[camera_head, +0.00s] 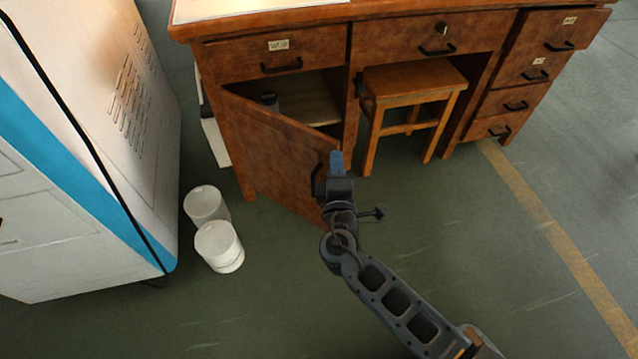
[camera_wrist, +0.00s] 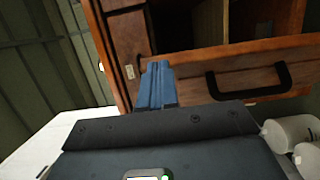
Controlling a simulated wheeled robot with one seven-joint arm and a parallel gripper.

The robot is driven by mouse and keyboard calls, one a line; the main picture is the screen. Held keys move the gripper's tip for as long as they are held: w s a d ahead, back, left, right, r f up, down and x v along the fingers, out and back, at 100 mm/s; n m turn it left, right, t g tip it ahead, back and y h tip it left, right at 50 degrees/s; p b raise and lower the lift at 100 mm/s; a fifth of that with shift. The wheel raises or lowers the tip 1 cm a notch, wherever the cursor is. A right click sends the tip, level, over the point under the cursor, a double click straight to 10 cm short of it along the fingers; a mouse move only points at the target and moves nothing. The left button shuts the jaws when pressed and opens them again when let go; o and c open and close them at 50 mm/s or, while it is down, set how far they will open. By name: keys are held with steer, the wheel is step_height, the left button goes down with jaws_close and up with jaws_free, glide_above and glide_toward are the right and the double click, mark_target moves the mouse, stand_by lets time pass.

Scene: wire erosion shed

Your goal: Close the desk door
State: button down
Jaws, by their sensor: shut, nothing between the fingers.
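The desk (camera_head: 270,55) is brown wood with several drawers. Its door (camera_head: 275,150), hinged at the left, stands partly open and swung out towards me, showing the compartment (camera_head: 300,98) behind it. The door also shows in the wrist view (camera_wrist: 225,70), with its black handle (camera_wrist: 250,84). My gripper (camera_head: 337,160) has blue fingers, shut and empty, at the free edge of the door, near the handle. I cannot tell whether they touch the door. In the wrist view the fingers (camera_wrist: 157,85) lie left of the handle.
Two white buckets (camera_head: 219,246) stand on the floor left of the door. A white and blue cabinet (camera_head: 90,130) stands at the left. A wooden stool (camera_head: 415,82) is under the desk, right of the compartment. A dark object (camera_head: 269,100) is inside the compartment. The floor at the right is clear.

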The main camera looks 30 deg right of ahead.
steer(key=shift+w+d+b, duration=1.65)
steer(key=shift+w+d, duration=1.25)
steer(key=shift+d, duration=0.55)
steer(key=shift+w+d+b, duration=1.7)
steer(key=shift+w+d, duration=1.2)
steer(key=shift+d, duration=0.5)
steer(key=shift+w+d+b, duration=1.65)
steer(key=shift+w+d, duration=1.25)
steer(key=shift+d, duration=0.55)
steer(key=shift+s, duration=0.1)
